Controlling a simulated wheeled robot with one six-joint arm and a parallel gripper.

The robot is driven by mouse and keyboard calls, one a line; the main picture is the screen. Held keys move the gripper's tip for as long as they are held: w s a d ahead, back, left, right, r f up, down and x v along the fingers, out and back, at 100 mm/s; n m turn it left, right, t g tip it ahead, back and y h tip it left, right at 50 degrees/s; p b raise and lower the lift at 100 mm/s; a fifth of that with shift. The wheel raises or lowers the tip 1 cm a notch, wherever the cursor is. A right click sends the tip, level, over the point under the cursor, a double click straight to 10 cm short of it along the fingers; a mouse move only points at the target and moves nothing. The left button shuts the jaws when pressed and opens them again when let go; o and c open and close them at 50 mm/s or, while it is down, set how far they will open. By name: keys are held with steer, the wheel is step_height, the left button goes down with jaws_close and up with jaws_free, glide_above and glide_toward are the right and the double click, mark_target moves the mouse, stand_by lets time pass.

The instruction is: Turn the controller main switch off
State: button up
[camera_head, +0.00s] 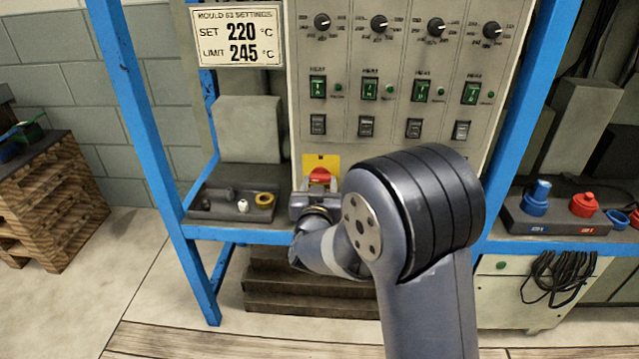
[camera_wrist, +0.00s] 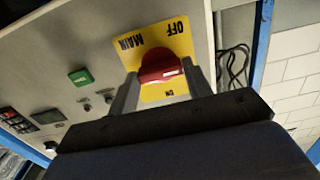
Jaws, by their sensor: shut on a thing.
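The main switch is a red rotary knob (camera_wrist: 160,66) on a yellow plate (camera_wrist: 183,43) marked MAIN, OFF and ON. In the wrist view the lettering is turned over, with OFF at the upper right and ON at the bottom. A white mark on the knob shows at its lower right side; I cannot tell which label it points to. My gripper (camera_wrist: 163,80) is shut on the knob, one finger on each side. In the head view the knob (camera_head: 320,176) and the yellow plate (camera_head: 321,160) show just beyond my gripper (camera_head: 318,191), partly hidden by it.
The grey controller panel (camera_head: 345,50) carries dials and heater switches above. A tray of small parts (camera_head: 205,213) lies left of the gripper. Blue frame posts (camera_head: 135,110) stand either side. A coupling tray (camera_head: 560,228) and hanging cables (camera_head: 555,272) are at right.

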stand_by(0.4)
steer(key=o, duration=1)
steer(key=shift+s, duration=0.1)
steer(key=s, duration=1)
steer(key=shift+s+a+p, duration=0.2)
steer(key=shift+s+p, duration=0.1)
steer(key=shift+p, duration=0.05)
steer(key=w, duration=1.1)
steer(key=shift+d+b, duration=0.2)
steer(key=shift+b, duration=0.2)
steer(key=shift+s, duration=0.1)
